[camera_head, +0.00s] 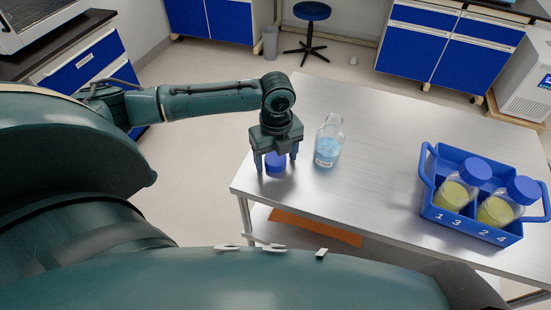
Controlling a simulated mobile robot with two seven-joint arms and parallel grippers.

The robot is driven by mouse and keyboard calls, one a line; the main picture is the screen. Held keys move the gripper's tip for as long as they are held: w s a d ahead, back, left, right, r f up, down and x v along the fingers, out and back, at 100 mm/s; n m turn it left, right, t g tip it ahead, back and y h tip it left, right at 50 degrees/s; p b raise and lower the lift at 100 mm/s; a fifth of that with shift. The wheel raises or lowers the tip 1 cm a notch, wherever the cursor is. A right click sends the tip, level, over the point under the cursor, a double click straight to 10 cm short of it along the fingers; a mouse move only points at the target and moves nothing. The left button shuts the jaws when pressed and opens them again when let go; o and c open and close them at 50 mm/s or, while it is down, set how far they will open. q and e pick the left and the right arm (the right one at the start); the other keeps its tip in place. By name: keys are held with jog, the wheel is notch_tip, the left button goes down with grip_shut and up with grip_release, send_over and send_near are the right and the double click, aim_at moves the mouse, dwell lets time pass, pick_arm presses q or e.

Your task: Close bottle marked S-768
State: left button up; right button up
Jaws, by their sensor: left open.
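A clear open-topped bottle (328,140) with light blue liquid and a white label stands upright on the steel table, with no cap on its neck. The label text is too small to read. A blue cap (275,163) lies on the table to the left of the bottle. My left gripper (275,158) points down over this cap, its open fingers on either side of it. I cannot tell whether the fingers touch it. My right gripper is not in view.
A blue crate (468,228) at the table's right holds two blue-capped bottles (455,186) with yellow-green contents. The steel table (385,165) is clear between bottle and crate. Blue cabinets and a stool (312,12) stand farther back.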

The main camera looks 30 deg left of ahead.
pick_arm(q)
jog(key=c, duration=1)
notch_tip(320, 180, up, 10)
dwell(0.4)
